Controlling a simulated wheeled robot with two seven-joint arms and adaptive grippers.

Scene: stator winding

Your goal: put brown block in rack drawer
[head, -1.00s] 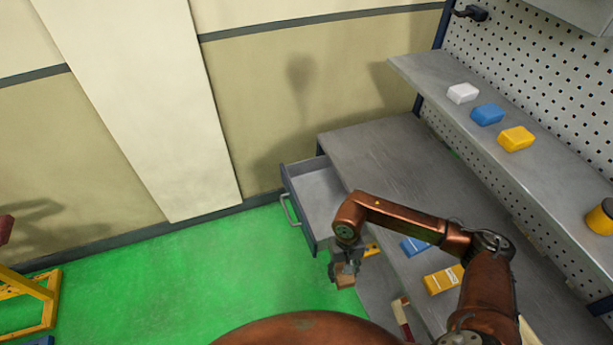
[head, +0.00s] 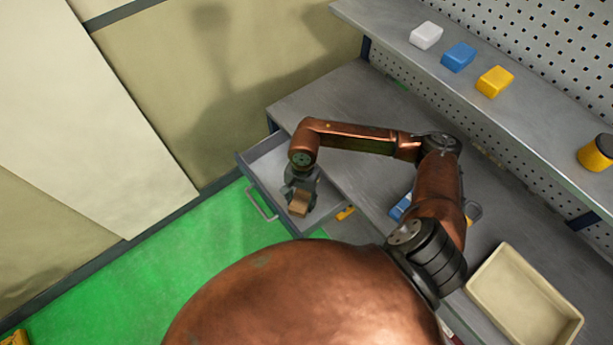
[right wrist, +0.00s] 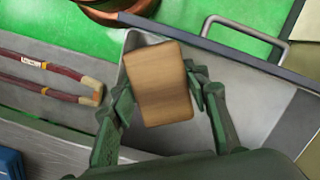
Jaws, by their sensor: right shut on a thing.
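The brown block (head: 299,204) is held in my right gripper (head: 300,198), which is shut on it. In the right wrist view the brown block (right wrist: 159,83) sits between the two fingers of the right gripper (right wrist: 160,95). The open rack drawer (head: 262,172) is pulled out from under the workbench, with its handle (head: 262,203) on the left. The block is over the drawer's front part. The wrist view shows the drawer's inside (right wrist: 255,110) behind the block, and the block appears apart from the floor of the drawer. My left gripper is not in view.
The grey workbench (head: 370,100) stands right of the drawer. A shelf above holds white (head: 426,36), blue (head: 458,57) and yellow (head: 495,82) blocks and a yellow can (head: 596,153). A beige tray (head: 525,300) lies at lower right.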

